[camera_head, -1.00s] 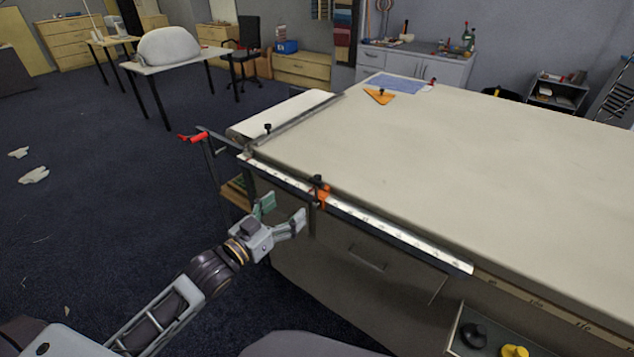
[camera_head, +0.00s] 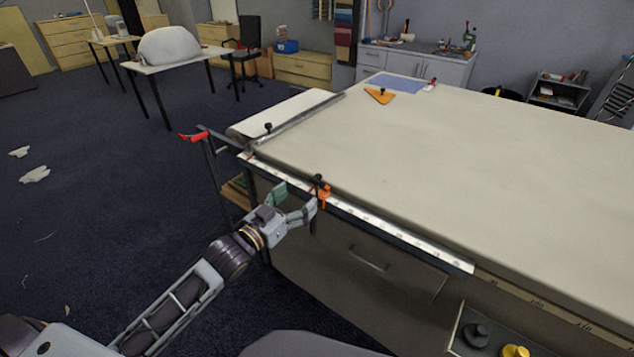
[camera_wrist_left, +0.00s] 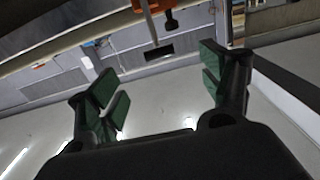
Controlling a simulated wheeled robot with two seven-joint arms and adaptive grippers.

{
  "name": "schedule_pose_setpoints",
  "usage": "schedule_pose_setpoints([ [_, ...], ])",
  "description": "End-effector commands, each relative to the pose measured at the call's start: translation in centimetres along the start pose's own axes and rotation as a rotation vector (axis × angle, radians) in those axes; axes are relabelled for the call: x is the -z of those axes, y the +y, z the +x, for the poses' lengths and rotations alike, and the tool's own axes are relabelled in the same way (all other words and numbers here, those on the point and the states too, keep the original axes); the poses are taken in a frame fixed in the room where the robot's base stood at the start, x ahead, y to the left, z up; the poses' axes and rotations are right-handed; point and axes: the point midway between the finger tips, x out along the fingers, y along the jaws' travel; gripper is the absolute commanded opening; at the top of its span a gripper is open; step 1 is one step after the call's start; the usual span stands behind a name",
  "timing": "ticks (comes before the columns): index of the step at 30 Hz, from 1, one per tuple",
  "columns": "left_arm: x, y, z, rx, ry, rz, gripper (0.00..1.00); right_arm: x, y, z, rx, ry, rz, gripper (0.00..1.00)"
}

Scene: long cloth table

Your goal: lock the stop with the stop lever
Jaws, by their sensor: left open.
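The orange stop (camera_head: 324,197) sits on the white measuring rail (camera_head: 400,235) along the table's near edge. A black knob (camera_head: 318,180) stands on top of it, and a dark part hangs below. I cannot tell which of these is the stop lever. My left gripper (camera_head: 293,202) is open and empty, just left of the stop, with one fingertip close to it. In the left wrist view, the orange stop (camera_wrist_left: 146,5) is at the top edge with a pale rod and a black knob (camera_wrist_left: 171,20) below it, beyond my open fingers (camera_wrist_left: 163,82). My right gripper is out of view.
The long cloth table (camera_head: 470,170) fills the right side, with drawers below its edge. A red-handled crank (camera_head: 193,136) sticks out at its left end. An orange triangle (camera_head: 379,96) lies far back.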

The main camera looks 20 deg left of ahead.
Motion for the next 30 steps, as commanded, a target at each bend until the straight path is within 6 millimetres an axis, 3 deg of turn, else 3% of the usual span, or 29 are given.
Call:
schedule_pose_setpoints([
  [19, 0.0, 0.0, 4.0, 0.0, 0.0, 0.001, 0.79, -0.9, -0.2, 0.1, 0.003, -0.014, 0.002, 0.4],
  [30, 0.0, 0.0, 6.4, 0.0, -0.001, 0.0, 0.79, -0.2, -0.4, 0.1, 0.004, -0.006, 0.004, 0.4],
])
